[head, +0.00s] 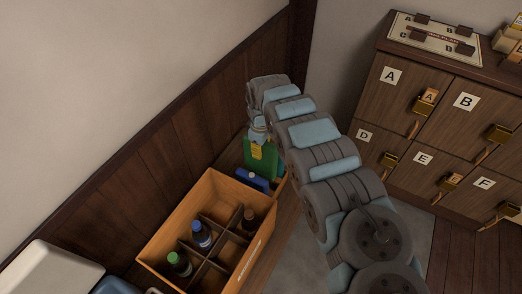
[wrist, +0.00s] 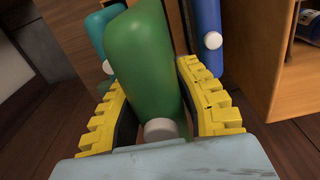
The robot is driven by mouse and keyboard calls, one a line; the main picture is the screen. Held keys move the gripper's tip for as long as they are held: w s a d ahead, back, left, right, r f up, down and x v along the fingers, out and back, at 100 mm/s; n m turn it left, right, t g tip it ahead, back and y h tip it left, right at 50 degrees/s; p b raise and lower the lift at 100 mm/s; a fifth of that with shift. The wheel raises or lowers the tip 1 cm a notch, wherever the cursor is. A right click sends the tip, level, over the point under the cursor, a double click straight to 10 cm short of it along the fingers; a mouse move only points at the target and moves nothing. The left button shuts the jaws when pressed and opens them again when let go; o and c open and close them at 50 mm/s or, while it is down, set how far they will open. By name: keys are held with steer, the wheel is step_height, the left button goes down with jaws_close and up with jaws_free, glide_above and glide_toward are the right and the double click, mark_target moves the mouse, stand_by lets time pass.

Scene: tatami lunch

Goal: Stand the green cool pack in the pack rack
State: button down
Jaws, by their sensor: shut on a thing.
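The green cool pack (head: 262,166) hangs upright below my gripper (head: 257,150) in the head view. In the wrist view my gripper (wrist: 150,80) has its yellow fingers on both sides of the green pack (wrist: 145,60), shut on it, with its white cap close to the palm. A blue pack (head: 252,180) stands in front of it in the head view and to its right in the wrist view (wrist: 208,18). A teal pack (wrist: 104,34) is to its left in the wrist view. The pack rack is mostly hidden; I cannot tell whether the green pack's far end is inside it.
A divided wooden crate (head: 165,235) with several bottles stands nearby. It also shows in the wrist view (wrist: 258,45). A dark panelled wall (head: 165,150) runs along the left. A lettered cabinet (head: 385,110) stands at the right, with grey floor between.

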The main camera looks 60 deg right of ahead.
mark_target(261, 166)
step_height(261, 166, down, 4)
steer(key=shift+r+b, duration=0.1)
steer(key=shift+b, duration=0.85)
steer(key=shift+s+f+p, duration=0.1)
steer(key=shift+f+p, duration=0.35)
steer(key=shift+p, duration=0.4)
stand_by(0.7)
steer(key=shift+f, duration=0.85)
stand_by(0.7)
steer(key=shift+f+b, duration=0.35)
steer(key=shift+f, duration=0.4)
steer(key=shift+f+b, duration=0.45)
steer(key=shift+f, duration=0.6)
